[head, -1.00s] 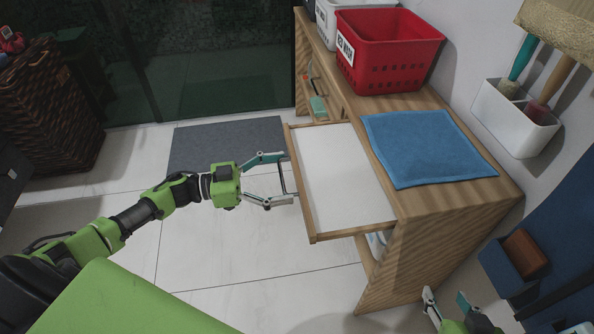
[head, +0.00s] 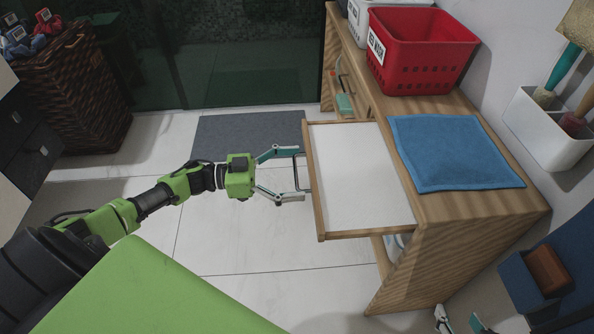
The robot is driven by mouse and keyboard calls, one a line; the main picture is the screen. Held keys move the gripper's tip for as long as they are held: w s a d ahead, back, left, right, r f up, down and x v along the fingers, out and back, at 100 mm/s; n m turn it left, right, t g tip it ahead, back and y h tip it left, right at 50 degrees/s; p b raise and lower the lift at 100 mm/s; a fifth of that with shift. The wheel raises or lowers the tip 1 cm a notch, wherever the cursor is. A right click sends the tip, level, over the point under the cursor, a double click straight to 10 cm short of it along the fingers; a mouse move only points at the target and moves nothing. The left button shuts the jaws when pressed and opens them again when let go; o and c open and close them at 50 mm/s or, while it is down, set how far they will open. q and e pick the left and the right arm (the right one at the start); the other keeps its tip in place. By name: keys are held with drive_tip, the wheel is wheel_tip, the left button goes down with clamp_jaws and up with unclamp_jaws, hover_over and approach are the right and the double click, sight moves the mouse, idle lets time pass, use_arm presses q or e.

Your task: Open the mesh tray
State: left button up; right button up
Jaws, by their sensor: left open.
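The mesh tray (head: 360,180) is a wooden-framed pull-out tray with a pale flat bottom. It sticks out to the left from the wooden cabinet (head: 455,207) and is empty. A dark bar handle (head: 297,172) runs along its front edge. My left gripper (head: 299,174) is open, with its two fingers at the two ends of the handle bar, close to the tray front. I cannot tell whether they touch it. My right gripper (head: 460,321) is cut off at the bottom right edge, its fingers apart and empty.
A blue cloth (head: 455,150) and a red basket (head: 422,55) stand on the cabinet top. A wicker hamper (head: 75,90) is at the far left and a grey mat (head: 255,137) lies on the floor.

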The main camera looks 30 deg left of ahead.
use_arm(q)
drive_tip(key=v, duration=1.2)
